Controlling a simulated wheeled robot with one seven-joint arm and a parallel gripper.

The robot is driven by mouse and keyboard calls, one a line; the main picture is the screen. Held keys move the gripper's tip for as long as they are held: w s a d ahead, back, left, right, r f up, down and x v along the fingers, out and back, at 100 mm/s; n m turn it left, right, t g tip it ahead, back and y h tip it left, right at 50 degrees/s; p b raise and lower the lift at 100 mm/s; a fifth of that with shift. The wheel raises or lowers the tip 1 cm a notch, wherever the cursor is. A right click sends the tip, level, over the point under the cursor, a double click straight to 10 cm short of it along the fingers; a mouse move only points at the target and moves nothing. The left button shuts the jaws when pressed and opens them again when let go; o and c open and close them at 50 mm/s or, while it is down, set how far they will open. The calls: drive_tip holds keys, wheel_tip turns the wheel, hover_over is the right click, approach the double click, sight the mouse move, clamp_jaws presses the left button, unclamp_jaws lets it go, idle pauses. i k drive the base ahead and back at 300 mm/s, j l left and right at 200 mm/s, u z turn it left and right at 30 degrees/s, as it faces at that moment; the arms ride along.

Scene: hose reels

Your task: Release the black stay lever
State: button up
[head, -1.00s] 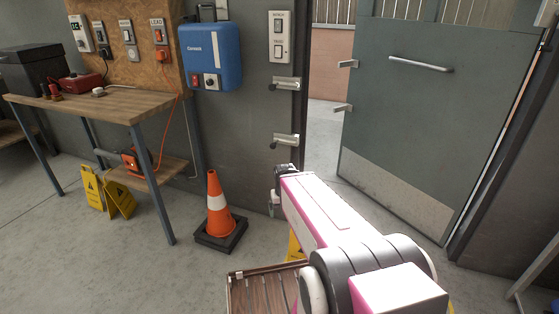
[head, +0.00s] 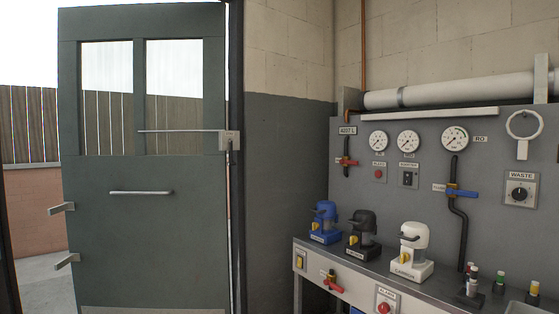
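A grey-green door (head: 145,235) stands open at the left of the head view. The bar ends at a small light bracket (head: 229,139) near the right door edge and frame. A small dark part hangs just under this bracket; it may be the black stay lever, but it is too small to tell. My gripper is not in view.
A bench on the right carries a blue unit (head: 325,224), a black unit (head: 362,234) and a white unit (head: 413,250). Gauges, valves and a waste knob (head: 520,190) are on the panel behind. The doorway (head: 35,275) is open at the far left.

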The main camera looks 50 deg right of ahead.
sight(232, 163)
drive_tip(key=l+z, duration=0.1)
drive_tip(key=z, duration=1.25)
drive_tip(key=k+l, duration=0.05)
